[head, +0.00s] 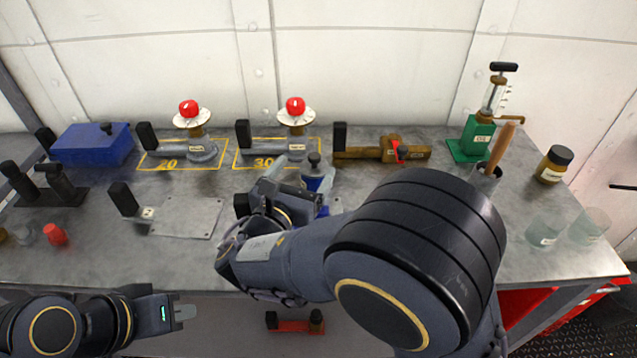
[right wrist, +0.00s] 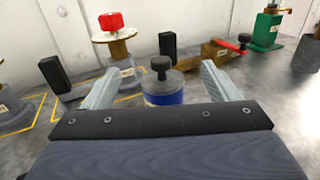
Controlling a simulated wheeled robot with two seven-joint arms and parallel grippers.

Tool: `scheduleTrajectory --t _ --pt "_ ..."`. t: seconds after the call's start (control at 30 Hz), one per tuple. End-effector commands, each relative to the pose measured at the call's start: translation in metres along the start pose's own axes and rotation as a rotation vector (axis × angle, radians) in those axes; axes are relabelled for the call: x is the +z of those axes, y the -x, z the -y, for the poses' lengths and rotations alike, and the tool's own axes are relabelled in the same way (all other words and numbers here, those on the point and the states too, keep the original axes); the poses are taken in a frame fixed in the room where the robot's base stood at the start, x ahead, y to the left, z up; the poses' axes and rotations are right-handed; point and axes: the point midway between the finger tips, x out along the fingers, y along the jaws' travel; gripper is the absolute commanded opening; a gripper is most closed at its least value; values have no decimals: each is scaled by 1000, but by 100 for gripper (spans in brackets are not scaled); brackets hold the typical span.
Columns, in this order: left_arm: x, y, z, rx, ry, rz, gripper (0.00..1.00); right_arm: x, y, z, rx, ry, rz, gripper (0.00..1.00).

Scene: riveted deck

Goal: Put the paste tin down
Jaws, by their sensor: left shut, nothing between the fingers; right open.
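The likely paste tin (head: 314,184) is a small blue tin with a grey top and a black knob, standing upright on the grey metal bench (head: 120,258). Its label is too small to read. In the right wrist view the tin (right wrist: 162,90) stands between the two spread fingers of my right gripper (right wrist: 160,74), with a gap to each side; its lower part is hidden. In the head view my right gripper (head: 298,178) partly hides the tin. My left gripper (head: 184,312) is shut and empty at the bench's front edge, lower left.
Behind stand two red-knobbed valves (head: 189,108) (head: 295,106) in yellow outlines, and a brown fitting with a red lever (head: 385,150). A green pump (head: 474,138), an amber jar (head: 554,164) and clear glasses (head: 589,226) stand right. A flat plate (head: 187,217) lies left.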

Motion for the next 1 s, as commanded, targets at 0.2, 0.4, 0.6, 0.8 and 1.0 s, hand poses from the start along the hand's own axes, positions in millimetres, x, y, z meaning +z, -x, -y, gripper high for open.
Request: scheduleTrajectory --t 0.2,0.4,0.6,0.8,1.0 --pt "3 -6 3 0 0 0 0 -42 0 1 -2 2 -1 81" --pt "2 -5 2 0 0 0 0 -38 -16 1 -4 -4 -2 81" --pt "2 -4 2 0 0 0 0 -38 -45 2 -6 -4 -3 81" --pt "2 -3 1 0 0 0 0 -38 -72 1 -4 -4 -2 81" --pt "2 -3 2 0 0 0 0 -38 -76 1 -2 -4 -3 81"
